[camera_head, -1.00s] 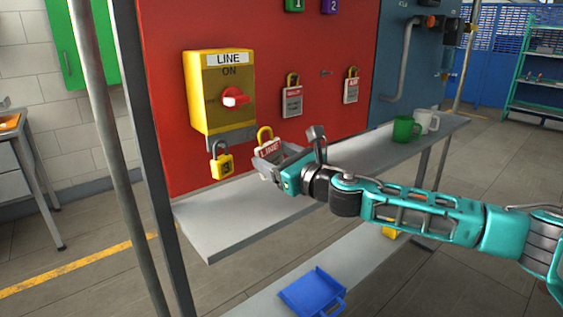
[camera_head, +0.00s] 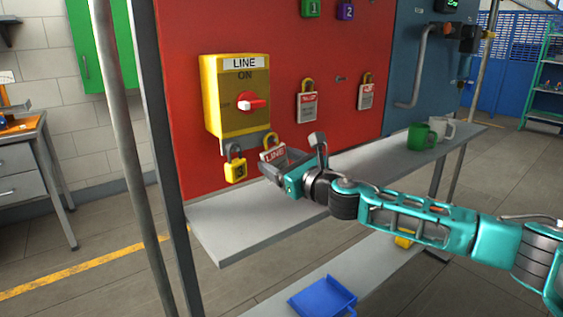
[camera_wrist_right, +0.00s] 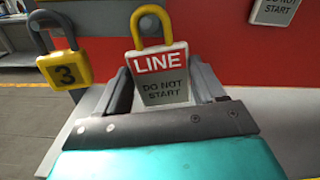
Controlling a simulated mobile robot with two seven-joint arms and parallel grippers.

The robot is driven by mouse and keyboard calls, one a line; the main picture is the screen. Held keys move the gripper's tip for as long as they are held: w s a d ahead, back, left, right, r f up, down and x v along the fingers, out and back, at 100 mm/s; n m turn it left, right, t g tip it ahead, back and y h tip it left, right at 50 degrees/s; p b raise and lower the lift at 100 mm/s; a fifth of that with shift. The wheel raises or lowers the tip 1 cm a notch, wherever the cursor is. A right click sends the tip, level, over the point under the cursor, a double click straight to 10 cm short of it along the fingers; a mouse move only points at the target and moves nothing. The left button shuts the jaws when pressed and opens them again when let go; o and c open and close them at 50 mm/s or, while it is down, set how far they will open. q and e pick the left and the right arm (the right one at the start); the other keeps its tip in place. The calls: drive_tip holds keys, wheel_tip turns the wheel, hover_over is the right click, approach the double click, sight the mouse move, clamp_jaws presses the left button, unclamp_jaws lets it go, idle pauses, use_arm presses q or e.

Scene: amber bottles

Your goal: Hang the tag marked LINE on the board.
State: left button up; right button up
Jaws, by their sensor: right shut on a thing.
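The tag marked LINE (camera_head: 272,155) has a red band, a pale lower part reading DO NOT START and a yellow loop on top. My right gripper (camera_head: 268,168) is shut on it and holds it upright above the shelf, in front of the red board (camera_head: 290,60). In the right wrist view the tag (camera_wrist_right: 161,75) stands between the fingers (camera_wrist_right: 163,85). Beside it, to the left, a yellow padlock numbered 3 (camera_head: 235,169) hangs below the yellow LINE switch box (camera_head: 238,120). Whether the tag's loop touches anything is not clear. My left gripper is out of view.
Two other tags (camera_head: 307,105) (camera_head: 366,95) hang on the board to the right, with a bare peg (camera_head: 340,78) between them. A grey shelf (camera_head: 240,225) runs below, with a green mug (camera_head: 419,138) and a white mug (camera_head: 440,128) at its right. A blue dustpan (camera_head: 322,297) lies lower down.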

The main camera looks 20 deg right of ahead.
idle(0.3)
drive_tip(key=o, duration=1.1)
drive_tip(key=v, duration=1.3)
drive_tip(key=s+a+f+m+g, duration=0.2)
drive_tip(key=s+a+f+m, duration=0.25)
drive_tip(key=f+m, duration=0.5)
drive_tip(key=s+a+f+m+g, duration=0.1)
drive_tip(key=s+a+f+m, duration=0.2)
drive_tip(key=a+f+m, duration=0.5)
drive_tip(key=s+d+f+m+g+h, duration=0.1)
drive_tip(key=s+d+f+m+h, duration=0.1)
drive_tip(key=s+f+m, duration=0.5)
drive_tip(key=s+d+f+m+g+h, duration=0.2)
drive_tip(key=s+d+f+m, duration=0.2)
drive_tip(key=s+f+m, duration=0.4)
wheel_tip(320, 180, down, 3)
drive_tip(key=m, duration=0.7)
drive_tip(key=shift+s+d+r+b, duration=0.2)
drive_tip(key=shift+s+d+b, duration=0.1)
drive_tip(key=shift+d, duration=0.1)
